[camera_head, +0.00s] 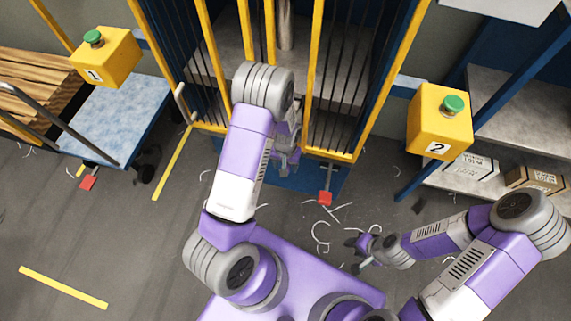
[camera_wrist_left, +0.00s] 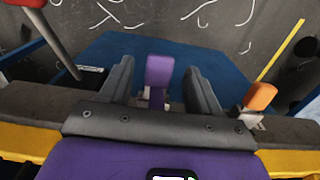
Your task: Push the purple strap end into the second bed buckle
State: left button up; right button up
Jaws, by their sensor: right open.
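In the left wrist view, a purple upright tab (camera_wrist_left: 158,73), likely the strap end, stands at the loom's bed edge with a small metal piece at its foot. The dark fingers of my left gripper (camera_wrist_left: 160,88) are apart, one on each side of the tab, with a visible gap on both sides. I cannot tell how deep the tab sits in a buckle. In the head view, my left gripper (camera_head: 287,160) is low at the front opening of the loom, partly hidden by my arm. My right gripper (camera_head: 357,256) is open and empty over the floor.
An orange tab (camera_wrist_left: 259,97) on a metal bracket stands to the right of the purple one. A red-ended lever (camera_head: 325,197) juts from the loom front. Yellow button boxes 1 (camera_head: 104,57) and 2 (camera_head: 440,122) flank the loom.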

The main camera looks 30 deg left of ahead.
pick_arm(q)
jog(key=shift+w+r, duration=0.1)
jog(key=shift+w, duration=0.3)
jog(key=r+p, duration=0.1)
jog(key=r, duration=0.2)
jog(key=r+p, duration=0.1)
jog(key=r, duration=0.2)
jog(key=shift+s+r+p, duration=0.2)
jog(key=shift+r+p, duration=0.1)
jog(key=shift+p, duration=0.05)
jog(key=shift+s+r, duration=0.15)
jog(key=shift+r, duration=0.25)
jog(key=shift+c, duration=0.4)
